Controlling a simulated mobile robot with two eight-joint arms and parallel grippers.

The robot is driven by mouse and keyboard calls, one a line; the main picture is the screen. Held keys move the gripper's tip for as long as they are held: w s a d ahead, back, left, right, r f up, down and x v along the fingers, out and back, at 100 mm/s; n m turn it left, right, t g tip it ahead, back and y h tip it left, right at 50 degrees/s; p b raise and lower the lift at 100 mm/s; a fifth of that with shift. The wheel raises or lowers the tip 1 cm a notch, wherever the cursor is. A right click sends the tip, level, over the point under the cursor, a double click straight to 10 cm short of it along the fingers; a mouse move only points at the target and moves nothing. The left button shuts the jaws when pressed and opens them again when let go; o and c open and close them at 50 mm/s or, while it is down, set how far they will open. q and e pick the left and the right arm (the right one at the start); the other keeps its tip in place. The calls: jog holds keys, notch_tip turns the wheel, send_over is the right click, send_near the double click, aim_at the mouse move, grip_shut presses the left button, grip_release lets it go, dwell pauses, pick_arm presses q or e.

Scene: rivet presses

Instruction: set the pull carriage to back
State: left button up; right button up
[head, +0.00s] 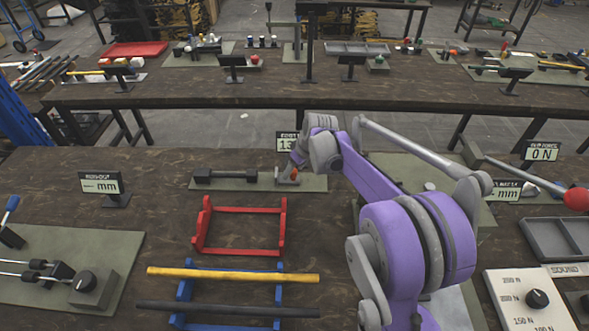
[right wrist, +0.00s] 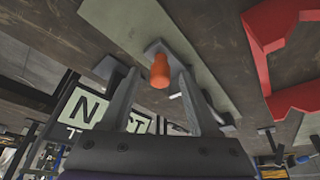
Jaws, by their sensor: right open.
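A green base plate (head: 235,184) lies at the middle back of the near table. It bears a dark bar with thicker ends (head: 226,176) and a small grey block with an orange knob (head: 294,172). I cannot tell for sure which part is the pull carriage. My right gripper (head: 297,160) is over the knob end of this plate, partly hidden by its own wrist. In the right wrist view its fingers are open on either side of the orange knob (right wrist: 160,71), and gaps show between fingers and knob. My left gripper is out of view.
A red stand (head: 240,249) is in front of the plate. A blue stand (head: 185,290) holds a yellow rod (head: 232,274) and a black rod (head: 228,309). A pull-force display (head: 541,151) reads 0 N at right, near a red-ball lever (head: 576,199). Bare tabletop lies left of the red stand.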

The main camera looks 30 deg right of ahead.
grip_shut()
dwell(0.3)
jog(key=shift+w, duration=0.1)
dwell(1.1)
